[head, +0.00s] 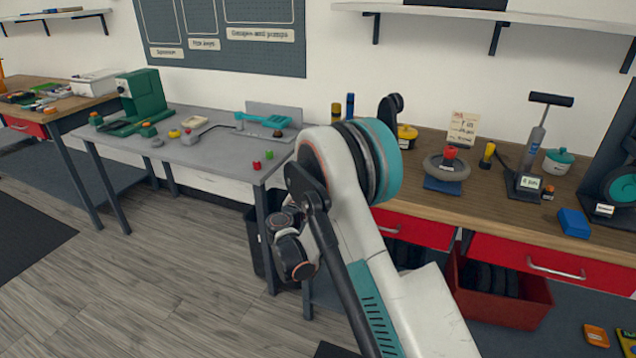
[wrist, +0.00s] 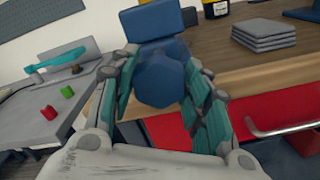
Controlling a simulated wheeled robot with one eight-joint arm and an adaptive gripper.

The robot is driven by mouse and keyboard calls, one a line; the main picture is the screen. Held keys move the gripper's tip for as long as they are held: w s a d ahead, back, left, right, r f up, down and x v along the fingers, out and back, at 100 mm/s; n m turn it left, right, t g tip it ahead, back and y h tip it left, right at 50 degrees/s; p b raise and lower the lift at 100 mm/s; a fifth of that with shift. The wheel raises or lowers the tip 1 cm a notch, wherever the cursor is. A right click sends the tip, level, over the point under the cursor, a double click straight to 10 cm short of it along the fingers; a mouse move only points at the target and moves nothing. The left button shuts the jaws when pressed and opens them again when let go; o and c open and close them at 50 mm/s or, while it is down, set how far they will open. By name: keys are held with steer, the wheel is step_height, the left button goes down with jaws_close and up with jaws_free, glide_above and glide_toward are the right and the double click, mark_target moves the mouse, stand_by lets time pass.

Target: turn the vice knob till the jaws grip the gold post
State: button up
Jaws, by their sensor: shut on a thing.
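The blue round vice knob (wrist: 158,88) is in the middle of the wrist view, between the teal and grey fingers of my gripper (wrist: 165,78). The fingers are shut on it from the left and right. A blue block (wrist: 153,20), which looks like the vice body, shows just beyond the knob. The vice jaws and the gold post cannot be made out in either view. In the head view my own arm covers the place where the knob and gripper are.
The wooden bench (head: 420,165) holds a grey ring on a blue base (head: 446,170), a pump (head: 533,140) and a blue box (head: 574,222). A grey table (head: 215,155) with small parts stands to the left. Red drawers (wrist: 260,95) are below the bench edge.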

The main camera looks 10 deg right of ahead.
steer(key=m, duration=0.7)
steer(key=shift+d, duration=0.1)
steer(key=m, duration=0.4)
steer(key=shift+f, duration=0.1)
steer(key=m, duration=0.4)
steer(key=shift+s+f+m, duration=0.1)
steer(key=shift+m, duration=0.2)
steer(key=m, duration=1.3)
steer(key=shift+f, duration=0.15)
steer(key=shift+m, duration=0.3)
steer(key=o, duration=1.1)
steer(key=shift+c, duration=0.2)
